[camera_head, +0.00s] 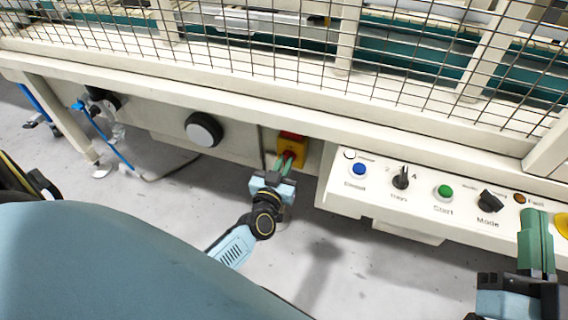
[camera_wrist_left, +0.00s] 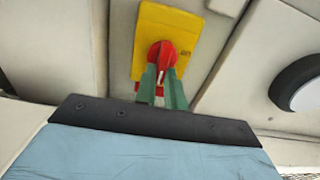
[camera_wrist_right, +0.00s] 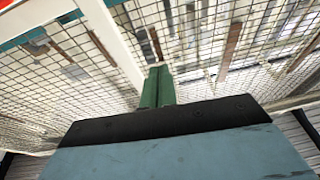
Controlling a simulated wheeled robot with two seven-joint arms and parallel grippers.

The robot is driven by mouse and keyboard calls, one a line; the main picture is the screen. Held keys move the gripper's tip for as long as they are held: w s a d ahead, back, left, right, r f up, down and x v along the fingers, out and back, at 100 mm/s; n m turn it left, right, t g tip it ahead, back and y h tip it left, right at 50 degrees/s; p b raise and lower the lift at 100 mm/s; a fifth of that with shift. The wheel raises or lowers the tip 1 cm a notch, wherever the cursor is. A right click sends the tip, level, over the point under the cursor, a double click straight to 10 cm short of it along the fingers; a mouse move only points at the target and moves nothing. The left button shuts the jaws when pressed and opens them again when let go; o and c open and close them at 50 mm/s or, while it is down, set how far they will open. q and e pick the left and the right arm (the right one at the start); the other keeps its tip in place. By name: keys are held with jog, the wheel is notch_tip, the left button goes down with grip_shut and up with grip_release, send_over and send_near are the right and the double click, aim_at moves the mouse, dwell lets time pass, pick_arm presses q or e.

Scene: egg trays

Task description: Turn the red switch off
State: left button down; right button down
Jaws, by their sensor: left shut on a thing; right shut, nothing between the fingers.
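The red switch (camera_head: 289,153) is a red rotary knob on a yellow plate (camera_head: 292,138), mounted on the front of the machine below its ledge. In the left wrist view the knob (camera_wrist_left: 162,57) sits on the yellow plate (camera_wrist_left: 178,18). My left gripper (camera_head: 284,162) has its green fingers at the knob, one on each side of its grip, shut on it; the fingers (camera_wrist_left: 161,85) also show in the left wrist view. My right gripper (camera_head: 535,215) is shut and empty beside the right end of the control panel; its fingers (camera_wrist_right: 158,80) touch each other in the right wrist view.
A white control panel (camera_head: 330,190) with a blue button (camera_head: 359,170), a green button (camera_head: 445,191) and black knobs juts out to the right of the switch. A round black-and-white knob (camera_head: 203,130) is to the left. Wire mesh (camera_head: 270,50) rises above the ledge.

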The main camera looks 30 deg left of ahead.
pick_arm(q)
jog(key=shift+a+n, duration=0.1)
jog(key=shift+n, duration=0.7)
jog(key=shift+s+a+f+n+b, duration=0.1)
jog(key=shift+a+f+n, duration=0.1)
jog(key=shift+n, duration=2.5)
jog(key=shift+a+f+n+b, duration=0.15)
jog(key=shift+f+n, duration=0.05)
jog(key=shift+n, duration=2.5)
jog(key=shift+s+a+f+n+b, duration=0.1)
jog(key=shift+a+f+n, duration=0.1)
jog(key=shift+n, duration=2.5)
pick_arm(e)
jog(key=shift+s+a+r+t+y, duration=0.15)
jog(key=shift+s+r+t, duration=0.1)
jog(key=shift+r+t, duration=0.25)
jog(key=shift+s+d+r+t+y, duration=0.15)
jog(key=shift+s+r+t, duration=0.15)
jog(key=shift+r, duration=0.3)
jog(key=shift+a, duration=0.1)
pick_arm(q)
jog(key=c, duration=1.5)
grip_release()
jog(key=shift+d, duration=0.1)
